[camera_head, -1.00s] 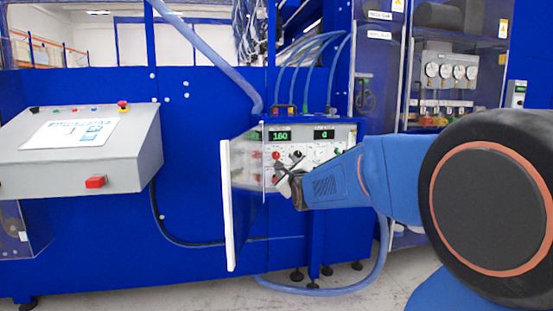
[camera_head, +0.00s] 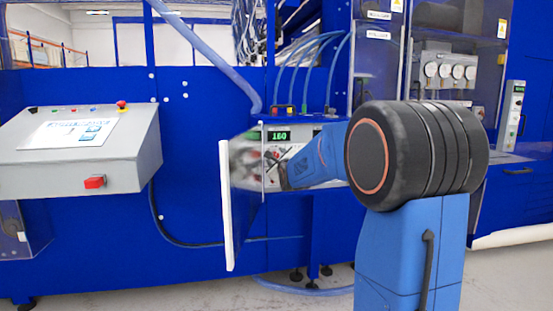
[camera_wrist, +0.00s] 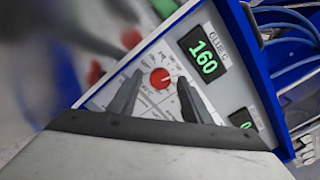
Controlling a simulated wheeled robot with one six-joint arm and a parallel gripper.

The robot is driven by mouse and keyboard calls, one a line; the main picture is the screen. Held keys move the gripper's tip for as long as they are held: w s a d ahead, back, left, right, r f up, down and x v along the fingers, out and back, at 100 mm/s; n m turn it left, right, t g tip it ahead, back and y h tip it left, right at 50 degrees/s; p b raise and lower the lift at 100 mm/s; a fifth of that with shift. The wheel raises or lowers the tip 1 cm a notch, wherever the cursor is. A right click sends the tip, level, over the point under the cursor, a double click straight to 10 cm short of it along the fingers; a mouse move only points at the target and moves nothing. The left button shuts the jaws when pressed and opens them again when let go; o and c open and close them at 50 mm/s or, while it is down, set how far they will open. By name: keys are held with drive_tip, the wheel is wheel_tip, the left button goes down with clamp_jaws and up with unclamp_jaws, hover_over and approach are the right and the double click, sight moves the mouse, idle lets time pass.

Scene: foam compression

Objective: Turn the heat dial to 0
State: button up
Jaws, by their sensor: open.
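A red dial (camera_wrist: 160,78) sits on the light control panel (camera_wrist: 148,98) in the wrist view. My gripper (camera_wrist: 159,81) is open, its two dark fingers on either side of the dial; I cannot tell whether they touch it. A green display (camera_wrist: 203,55) above reads 160. A second display (camera_wrist: 241,118) is partly cut off by my gripper's body. In the head view my gripper (camera_head: 272,164) is at the panel's left part, and the display (camera_head: 279,136) reads 160. My arm hides the panel's right part and the dial is not clear there.
An open cabinet door (camera_head: 227,205) stands just left of the panel, close to my gripper. Blue hoses (camera_head: 325,60) run above the panel. Grey floor is open below.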

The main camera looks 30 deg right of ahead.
drive_tip(key=shift+w, duration=0.2)
drive_tip(key=c, duration=1.1)
drive_tip(key=shift+o, duration=0.2)
drive_tip(key=shift+n, duration=0.3)
